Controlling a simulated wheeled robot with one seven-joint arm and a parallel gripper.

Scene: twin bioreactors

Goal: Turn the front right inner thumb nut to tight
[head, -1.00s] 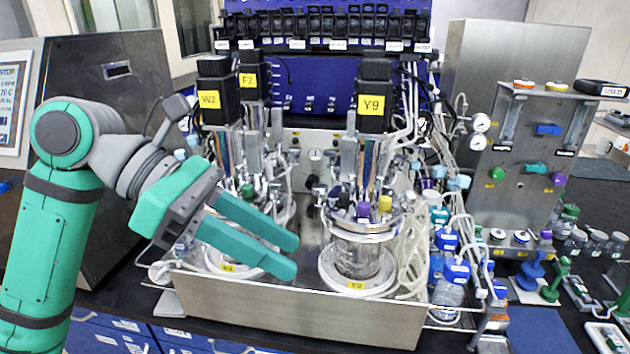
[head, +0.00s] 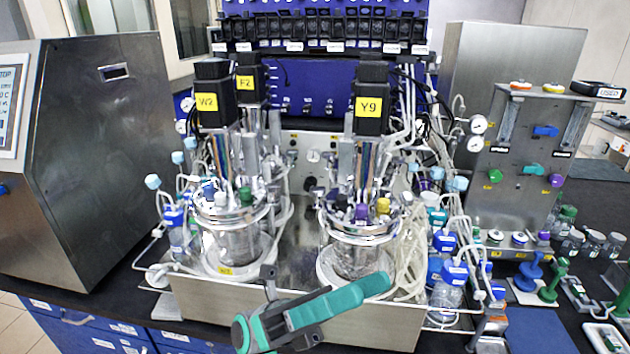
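The right bioreactor vessel (head: 352,262) stands upright under the motor labelled Y9 (head: 369,108), with a round metal lid (head: 358,234). The left vessel (head: 236,246) stands beside it under the motor labelled W2 (head: 213,104). The lid hardware is crowded and shiny; I cannot single out the front right inner thumb nut or its setting. My gripper (head: 385,284) is at the bottom middle, in front of the metal tray. Its teal finger points right and slightly up, overlapping the lower right vessel in the picture. I see it nearly edge-on, so the gap between fingers is hidden.
A metal tray (head: 220,304) holds both vessels. Loose pale tubing (head: 404,262) and blue-capped bottles (head: 455,272) crowd the right vessel's right side. A steel cabinet (head: 95,170) stands at left. A valve panel (head: 530,150) stands at right.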

